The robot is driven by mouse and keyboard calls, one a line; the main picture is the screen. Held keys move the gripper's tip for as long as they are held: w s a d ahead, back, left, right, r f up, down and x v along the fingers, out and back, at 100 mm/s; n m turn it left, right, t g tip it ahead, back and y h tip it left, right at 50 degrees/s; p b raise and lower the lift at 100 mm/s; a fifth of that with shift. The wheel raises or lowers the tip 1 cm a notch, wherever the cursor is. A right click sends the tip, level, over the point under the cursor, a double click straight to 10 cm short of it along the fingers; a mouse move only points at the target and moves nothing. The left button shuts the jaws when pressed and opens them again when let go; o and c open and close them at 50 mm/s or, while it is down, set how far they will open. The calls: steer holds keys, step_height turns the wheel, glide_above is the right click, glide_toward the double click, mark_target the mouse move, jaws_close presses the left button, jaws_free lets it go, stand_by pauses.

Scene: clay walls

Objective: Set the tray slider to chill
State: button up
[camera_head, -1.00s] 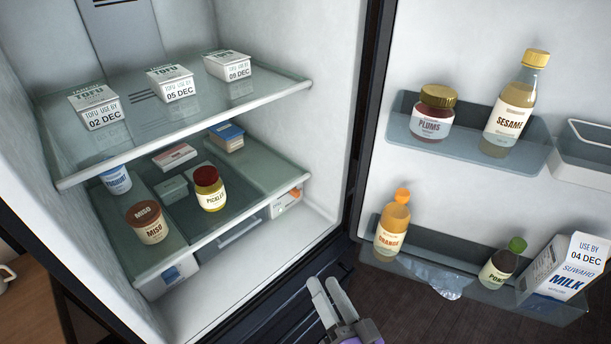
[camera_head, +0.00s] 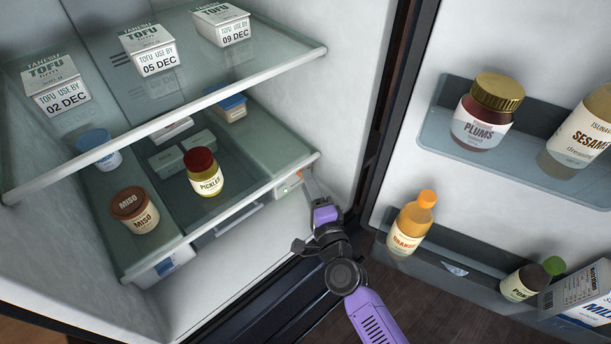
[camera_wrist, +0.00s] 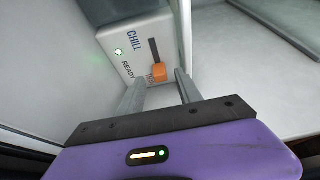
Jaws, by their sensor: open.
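The slider panel (camera_wrist: 140,48) is a white box face with a dark slot, a CHILL label (camera_wrist: 133,41) at the far end and a green light. Its orange knob (camera_wrist: 159,72) sits at the slot's near end, away from CHILL. A label beside the knob is partly hidden by my left finger. In the head view the panel (camera_head: 287,188) is under the lower shelf at its right end. My gripper (camera_wrist: 161,78) is open and empty, its fingertips on either side of the knob in the wrist view. I cannot tell whether they touch it.
The lower glass shelf (camera_head: 215,221) lies just above, holding a pickle jar (camera_head: 205,175) and a miso tub (camera_head: 135,211). The fridge's right wall (camera_head: 345,120) is close beside my gripper. The open door, with an orange bottle (camera_head: 411,225), stands to the right.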

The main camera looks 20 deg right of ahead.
steer(key=shift+w, duration=1.35)
steer(key=shift+c, duration=0.4)
jaws_close()
steer(key=shift+s+a+r+p, duration=0.1)
steer(key=shift+s+a+p, duration=0.15)
steer(key=shift+a+p, duration=0.25)
steer(key=shift+s+a+p, duration=0.2)
steer(key=shift+a+p, duration=0.1)
steer(key=shift+a, duration=0.35)
steer(key=shift+s+a+f, duration=0.15)
steer(key=shift+a+f, duration=0.05)
steer(key=shift+a, duration=0.25)
